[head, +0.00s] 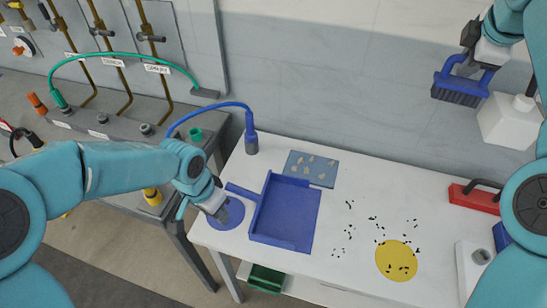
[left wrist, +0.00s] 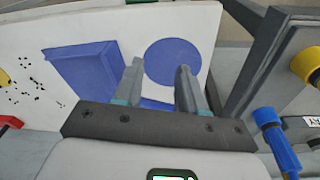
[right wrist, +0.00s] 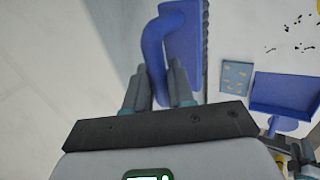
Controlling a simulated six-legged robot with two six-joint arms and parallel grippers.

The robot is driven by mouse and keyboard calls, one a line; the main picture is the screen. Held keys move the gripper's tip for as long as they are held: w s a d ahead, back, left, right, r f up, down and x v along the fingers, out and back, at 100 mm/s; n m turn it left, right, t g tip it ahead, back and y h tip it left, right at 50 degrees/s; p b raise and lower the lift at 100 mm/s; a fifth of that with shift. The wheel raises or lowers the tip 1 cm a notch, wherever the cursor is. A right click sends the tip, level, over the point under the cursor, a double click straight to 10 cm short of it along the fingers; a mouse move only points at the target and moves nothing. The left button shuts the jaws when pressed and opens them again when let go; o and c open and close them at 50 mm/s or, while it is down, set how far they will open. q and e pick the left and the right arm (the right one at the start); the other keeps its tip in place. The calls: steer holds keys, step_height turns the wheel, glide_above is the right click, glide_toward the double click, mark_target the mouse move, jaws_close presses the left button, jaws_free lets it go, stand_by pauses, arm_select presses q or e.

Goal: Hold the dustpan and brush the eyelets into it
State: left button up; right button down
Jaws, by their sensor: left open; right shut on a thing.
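The blue dustpan (head: 286,212) lies on the white table with its handle pointing left; it also shows in the left wrist view (left wrist: 88,75). My left gripper (head: 222,214) is open just left of the handle's end, above a blue disc (head: 232,211). In the left wrist view its fingers (left wrist: 160,85) straddle the handle's direction, empty. My right gripper (head: 478,55) is shut on the handle of the blue brush (head: 460,88), held up high at the right, bristles down. Small dark eyelets (head: 372,218) lie scattered right of the dustpan, several on a yellow disc (head: 396,262).
A blue-grey mat (head: 310,168) with tan pieces lies behind the dustpan. A red tool with a dark handle (head: 476,196) and a white bottle-like container (head: 510,118) stand at the right. A blue hose connector (head: 251,138) stands at the table's back left. The wall is close behind.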

mark_target(256, 215)
arm_select(q)
steer(key=w+d+r+n+g+y, duration=0.1)
steer(key=d+r+n, duration=0.1)
steer(key=d, duration=0.3)
steer(key=w+d+r+n, duration=0.1)
steer(key=d+r, duration=0.2)
steer(key=d, duration=0.1)
step_height(256, 215, down, 12)
steer(key=shift+d+f, duration=0.1)
steer(key=shift+d, duration=0.05)
steer(key=shift+c, duration=0.3)
jaws_close()
